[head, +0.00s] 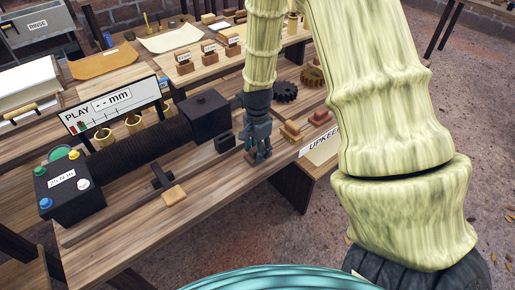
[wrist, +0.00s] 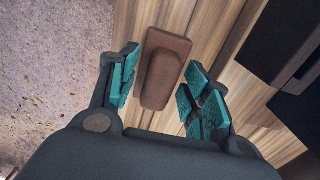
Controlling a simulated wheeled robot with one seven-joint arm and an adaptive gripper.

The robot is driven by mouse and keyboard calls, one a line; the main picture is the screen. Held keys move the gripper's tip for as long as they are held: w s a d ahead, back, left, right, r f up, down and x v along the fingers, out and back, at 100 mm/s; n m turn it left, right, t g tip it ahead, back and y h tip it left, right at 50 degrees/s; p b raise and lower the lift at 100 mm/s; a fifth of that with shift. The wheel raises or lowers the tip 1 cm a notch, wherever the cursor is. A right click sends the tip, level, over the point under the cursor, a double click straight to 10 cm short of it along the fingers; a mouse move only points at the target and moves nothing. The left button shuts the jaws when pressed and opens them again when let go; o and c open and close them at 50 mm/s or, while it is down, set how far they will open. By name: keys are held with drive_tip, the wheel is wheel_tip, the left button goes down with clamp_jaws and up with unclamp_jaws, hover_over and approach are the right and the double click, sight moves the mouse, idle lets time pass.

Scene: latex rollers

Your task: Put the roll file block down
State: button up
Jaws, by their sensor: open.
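A brown block with a raised narrower top, which I take for the roll file block (wrist: 160,80), lies on the wooden table in the wrist view, close to the table's edge. My gripper (wrist: 163,64) is open, with one teal-padded finger on each side of the block. A gap shows between the block and the right finger; the left finger is very near it, and I cannot tell whether it touches. In the head view my gripper (head: 257,154) points down at the table's front edge, and it mostly hides the block.
A black box (head: 205,115) and a small dark block (head: 224,142) stand left of my gripper. Bare table (head: 215,180) lies front left.

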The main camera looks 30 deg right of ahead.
wheel_tip(320, 180, up, 12)
drive_tip(key=b, duration=0.2)
drive_tip(key=shift+r, duration=0.15)
idle(0.5)
idle(0.5)
